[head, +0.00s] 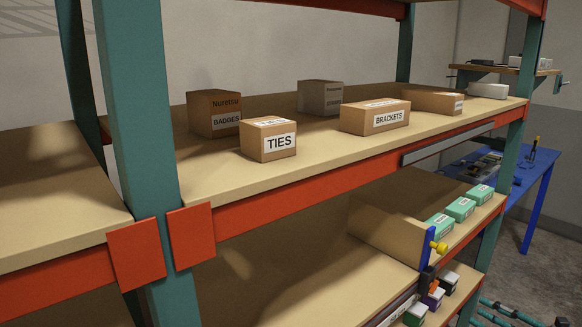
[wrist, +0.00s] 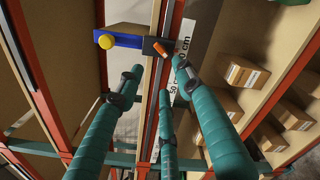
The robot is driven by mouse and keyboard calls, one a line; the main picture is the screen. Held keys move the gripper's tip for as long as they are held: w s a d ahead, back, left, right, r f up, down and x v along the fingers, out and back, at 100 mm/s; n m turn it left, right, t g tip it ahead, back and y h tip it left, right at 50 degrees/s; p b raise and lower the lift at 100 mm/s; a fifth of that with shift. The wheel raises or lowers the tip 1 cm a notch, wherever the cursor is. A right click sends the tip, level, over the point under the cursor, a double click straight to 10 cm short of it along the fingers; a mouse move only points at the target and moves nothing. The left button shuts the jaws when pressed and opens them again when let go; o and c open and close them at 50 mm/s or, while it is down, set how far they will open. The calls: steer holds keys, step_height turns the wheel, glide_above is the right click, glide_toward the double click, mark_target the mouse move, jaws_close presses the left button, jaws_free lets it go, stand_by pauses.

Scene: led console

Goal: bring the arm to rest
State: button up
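My gripper (wrist: 158,75) fills the lower part of the wrist view with its long teal fingers and dark joints. The fingers are spread apart, and I see nothing held between them. The fingertips point toward a shelf edge with a blue bar (wrist: 128,41) and yellow knob (wrist: 104,42). I cannot tell whether a fingertip touches the small orange piece (wrist: 163,48) beside it. In the head view, teal jointed parts (head: 512,314) show at the bottom right corner; they look like part of my gripper, mostly cut off.
The rack's upper shelf (head: 225,180) holds cartons, including the TIES box (head: 268,139) and BRACKETS box (head: 374,116). Green boxes (head: 460,208) sit on the lower shelf near a yellow knob (head: 438,247). A teal post (head: 140,120) stands at left. A blue table (head: 540,175) stands behind.

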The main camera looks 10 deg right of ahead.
steer(key=w+a+n+b, duration=0.2)
steer(key=w+n+b, duration=0.3)
steer(key=n+b, duration=0.4)
steer(key=w+a+n+b, duration=0.3)
steer(key=w+n+b, duration=0.2)
steer(key=n+b, duration=0.4)
steer(key=n, duration=0.4)
steer(key=shift+w+a+f+n, duration=0.25)
steer(key=shift+f+n, duration=0.15)
